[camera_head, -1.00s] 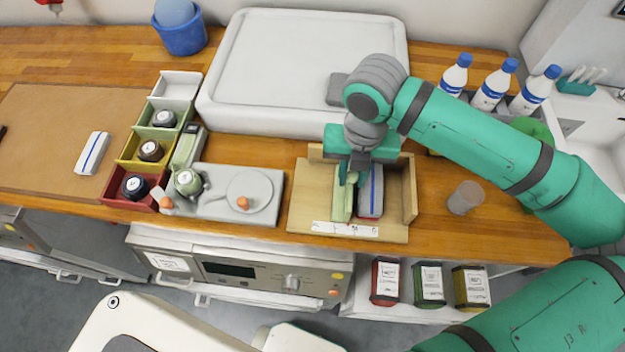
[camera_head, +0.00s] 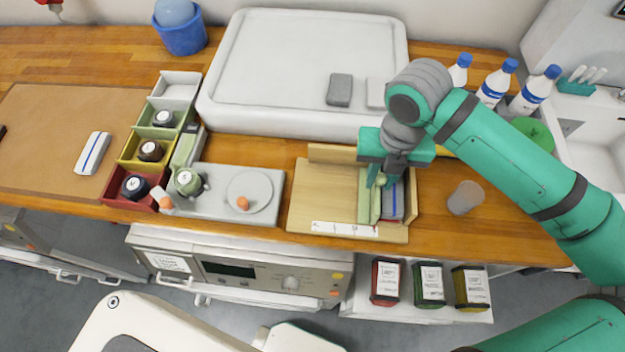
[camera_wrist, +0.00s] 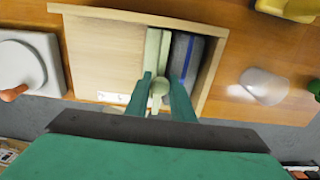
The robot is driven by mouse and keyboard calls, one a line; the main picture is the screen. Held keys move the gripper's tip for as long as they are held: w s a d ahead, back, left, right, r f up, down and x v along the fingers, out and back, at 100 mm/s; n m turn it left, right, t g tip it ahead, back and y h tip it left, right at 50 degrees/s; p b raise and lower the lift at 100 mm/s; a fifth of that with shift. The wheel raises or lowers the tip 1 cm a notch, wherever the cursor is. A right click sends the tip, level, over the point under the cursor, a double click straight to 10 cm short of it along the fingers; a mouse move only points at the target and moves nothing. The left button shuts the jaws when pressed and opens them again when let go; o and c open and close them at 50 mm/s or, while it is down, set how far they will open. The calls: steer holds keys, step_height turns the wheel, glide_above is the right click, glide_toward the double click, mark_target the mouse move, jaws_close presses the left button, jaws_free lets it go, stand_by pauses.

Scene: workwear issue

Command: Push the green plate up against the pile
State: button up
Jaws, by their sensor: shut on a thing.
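The light green plate (camera_head: 364,196) stands as an upright divider in a shallow wooden tray (camera_head: 320,200). The pile (camera_head: 394,203), grey with a blue stripe, lies just right of it. In the wrist view the plate (camera_wrist: 152,55) and the pile (camera_wrist: 187,60) lie side by side with almost no gap; I cannot tell if they touch all along.
The tray's left part is bare, with a white scale strip (camera_head: 345,229) at its front. A grey cup (camera_head: 465,197) stands right of the tray. A large white tray (camera_head: 300,65) lies behind. A grey device (camera_head: 225,205) with a round plate stands left.

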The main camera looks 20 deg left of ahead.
steer(key=shift+w+d, duration=0.15)
steer(key=shift+d, duration=0.1)
steer(key=o, duration=0.6)
steer(key=shift+r, duration=0.1)
steer(key=shift+r, duration=3.9)
